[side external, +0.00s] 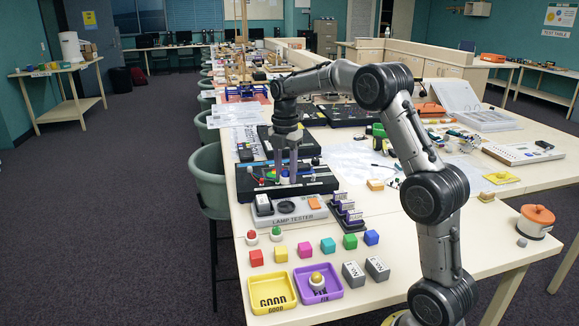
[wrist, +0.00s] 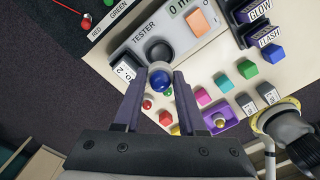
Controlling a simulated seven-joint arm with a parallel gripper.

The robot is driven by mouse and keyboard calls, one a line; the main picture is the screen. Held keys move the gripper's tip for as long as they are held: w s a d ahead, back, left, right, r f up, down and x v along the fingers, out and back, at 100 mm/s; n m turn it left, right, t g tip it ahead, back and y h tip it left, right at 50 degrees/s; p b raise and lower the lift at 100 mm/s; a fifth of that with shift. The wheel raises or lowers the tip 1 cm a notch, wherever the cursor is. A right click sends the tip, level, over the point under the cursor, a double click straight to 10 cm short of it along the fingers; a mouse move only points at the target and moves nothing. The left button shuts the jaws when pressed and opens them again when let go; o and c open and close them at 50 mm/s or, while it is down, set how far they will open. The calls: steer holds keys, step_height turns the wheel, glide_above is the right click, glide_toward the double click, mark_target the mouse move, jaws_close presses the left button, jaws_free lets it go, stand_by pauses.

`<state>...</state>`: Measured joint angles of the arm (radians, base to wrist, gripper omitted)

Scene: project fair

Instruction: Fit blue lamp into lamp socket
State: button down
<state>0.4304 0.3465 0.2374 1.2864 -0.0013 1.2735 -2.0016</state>
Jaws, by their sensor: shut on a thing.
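My gripper (wrist: 159,82) is shut on the blue lamp (wrist: 159,80), a round blue bulb between the fingertips in the wrist view. In the side view my gripper (side external: 287,176) is over the black board behind the lamp tester (side external: 290,218); the lamp is small and partly hidden there. The tester is a grey box with an orange button. A dark round socket (wrist: 158,52) on it shows just beyond the lamp in the wrist view. The lamp appears apart from the socket, but its height above it is hard to tell.
In front of the tester stand small red and green lamps (side external: 276,234) and several coloured cubes (side external: 305,247). A yellow GOOD tray (side external: 288,304) and a purple tray (side external: 332,293) holding a yellow-topped lamp are at the near edge. A rack (side external: 347,215) stands right of the tester.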

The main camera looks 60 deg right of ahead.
glide_above(286, 208)
steer(key=shift+f, duration=3.3)
steer(key=shift+f, duration=0.65)
jaws_free()
steer(key=shift+f, duration=0.1)
steer(key=shift+w+r, duration=0.1)
steer(key=shift+r, duration=3.5)
